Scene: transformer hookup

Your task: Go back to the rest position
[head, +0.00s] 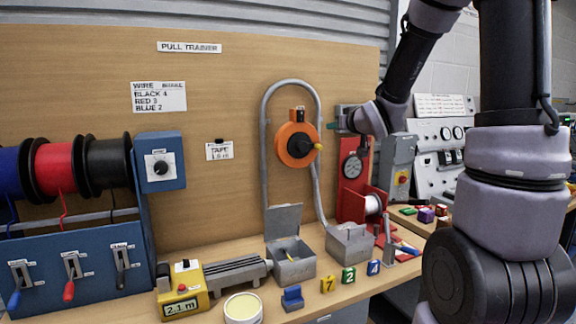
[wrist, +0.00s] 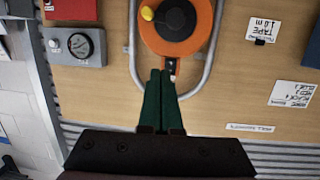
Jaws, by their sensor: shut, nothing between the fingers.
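My gripper (head: 340,119) is raised in front of the wooden backboard, just right of the orange tape reel (head: 297,145) in the head view. In the wrist view my gripper (wrist: 162,73) shows two green fingers pressed together with nothing between them. The orange reel (wrist: 178,22), with its black hub and yellow knob, lies just beyond the fingertips there. Whether the fingertips touch the reel or its tab cannot be told. My arm rises along the right side of the head view and hides part of the bench behind it.
A grey conduit loop (head: 264,150) surrounds the reel. Below are open grey boxes (head: 291,268), a yellow meter unit (head: 183,291), a cream tub (head: 243,308) and numbered blocks (head: 348,275). A red gauge stand (head: 354,178) is at right; wire spools (head: 60,168) are at left.

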